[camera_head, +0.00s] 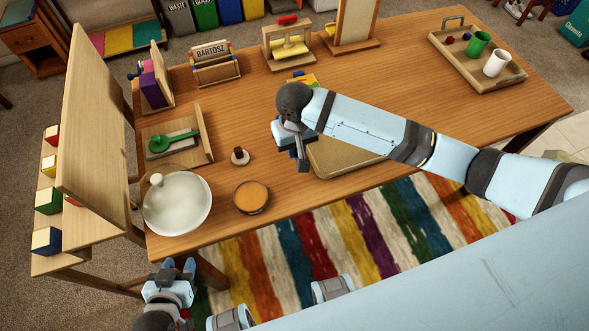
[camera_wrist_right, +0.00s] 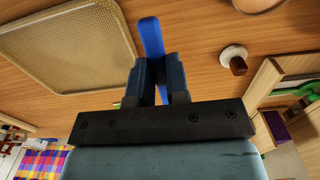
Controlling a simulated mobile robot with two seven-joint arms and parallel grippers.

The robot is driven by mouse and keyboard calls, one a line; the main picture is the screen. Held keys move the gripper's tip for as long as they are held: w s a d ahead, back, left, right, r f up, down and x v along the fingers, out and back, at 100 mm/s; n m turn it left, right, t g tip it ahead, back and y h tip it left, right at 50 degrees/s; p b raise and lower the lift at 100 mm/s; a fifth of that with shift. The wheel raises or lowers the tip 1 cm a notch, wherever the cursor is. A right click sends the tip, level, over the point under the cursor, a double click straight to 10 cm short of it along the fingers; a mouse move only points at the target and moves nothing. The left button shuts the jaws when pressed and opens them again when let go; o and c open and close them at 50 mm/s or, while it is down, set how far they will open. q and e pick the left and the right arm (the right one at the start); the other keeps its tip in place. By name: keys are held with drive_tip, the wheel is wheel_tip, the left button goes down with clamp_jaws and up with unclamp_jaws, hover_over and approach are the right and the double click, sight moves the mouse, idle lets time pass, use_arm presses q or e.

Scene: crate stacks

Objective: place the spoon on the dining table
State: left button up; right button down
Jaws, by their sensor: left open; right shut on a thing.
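My right gripper (camera_head: 300,160) hangs over the wooden dining table (camera_head: 235,120), beside the tan tray. In the right wrist view it (camera_wrist_right: 157,85) is shut on a long, narrow blue thing, apparently the spoon (camera_wrist_right: 151,38). Its rounded end sticks out past the fingers; the rest is hidden by the gripper. I cannot tell whether it touches the table. My left gripper (camera_head: 180,268) is open and empty, low at the table's near left corner.
A tan tray (camera_head: 340,160) lies under my right arm; it fills the upper left of the wrist view (camera_wrist_right: 75,50). A white lidded dish (camera_head: 180,212), a round brown-topped dish (camera_head: 251,197) and a small knobbed piece (camera_head: 240,156) stand left of it. A green ladle-shaped thing (camera_head: 160,143) lies on a board.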

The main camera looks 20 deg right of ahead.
sight(295, 175)
wheel_tip(295, 175, down, 11)
drive_tip(key=shift+b, duration=0.35)
drive_tip(key=shift+f, duration=0.1)
drive_tip(key=c, duration=1.1)
unclamp_jaws()
